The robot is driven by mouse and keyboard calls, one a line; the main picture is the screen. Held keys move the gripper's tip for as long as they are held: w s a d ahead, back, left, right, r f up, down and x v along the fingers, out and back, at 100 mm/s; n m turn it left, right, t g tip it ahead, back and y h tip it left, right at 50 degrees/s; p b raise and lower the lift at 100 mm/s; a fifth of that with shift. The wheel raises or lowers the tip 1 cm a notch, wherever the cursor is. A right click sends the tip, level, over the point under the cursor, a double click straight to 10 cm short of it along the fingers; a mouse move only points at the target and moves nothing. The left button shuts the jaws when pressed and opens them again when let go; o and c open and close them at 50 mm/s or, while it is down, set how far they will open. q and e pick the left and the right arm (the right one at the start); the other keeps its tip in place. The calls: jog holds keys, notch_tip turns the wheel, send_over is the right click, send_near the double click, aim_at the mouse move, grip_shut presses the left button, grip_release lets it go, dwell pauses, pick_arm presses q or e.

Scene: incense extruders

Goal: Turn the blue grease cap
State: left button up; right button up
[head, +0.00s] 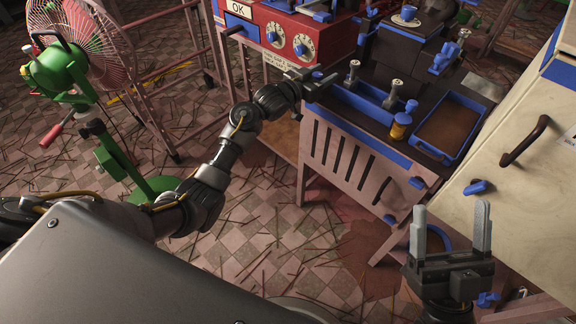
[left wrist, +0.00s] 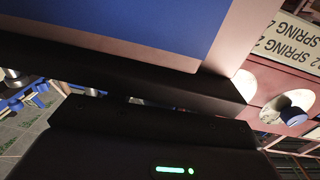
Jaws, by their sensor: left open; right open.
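My left gripper (head: 316,77) is at the end of the arm reaching in from the left, beside the left end of the bench and in front of the red machine. It looks empty, and its jaws are hard to make out. Several parts are blue, and I cannot tell for sure which is the grease cap. My right gripper (head: 452,232) is open and empty, fingers up, at the lower right, apart from the bench and cabinet.
The red machine (head: 308,32) has dials and a blue lever. The bench carries a blue tray (head: 445,150) and an amber bottle (head: 401,124). A pale cabinet (head: 510,200) stands at right, a green fan (head: 60,70) at left.

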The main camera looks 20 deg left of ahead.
pick_arm(q)
jog(key=n+y+b, duration=0.1)
jog(key=n+t+y+b, duration=0.1)
jog(key=y, duration=0.1)
jog(key=n+y+b, duration=0.1)
jog(key=y, duration=0.1)
jog(key=shift+w+a+f+n, duration=0.1)
jog(key=shift+a+f+n, duration=0.1)
jog(key=shift+f+n, duration=0.2)
pick_arm(e)
notch_tip(320, 180, down, 4)
pick_arm(q)
jog(key=s+a+p, duration=0.2)
jog(key=s+p, duration=0.1)
jog(key=s, duration=0.8)
jog(key=s+f+g+p, duration=0.3)
jog(key=f, duration=0.9)
jog(key=s+a+f+g+y+p, duration=0.1)
jog(key=s+f+g+p, duration=0.2)
jog(key=f, duration=0.9)
jog(key=shift+s+f+m+p, duration=0.3)
jog(key=shift+s+f+p, duration=0.05)
jog(key=shift+s+p, duration=0.1)
pick_arm(e)
notch_tip(320, 180, up, 10)
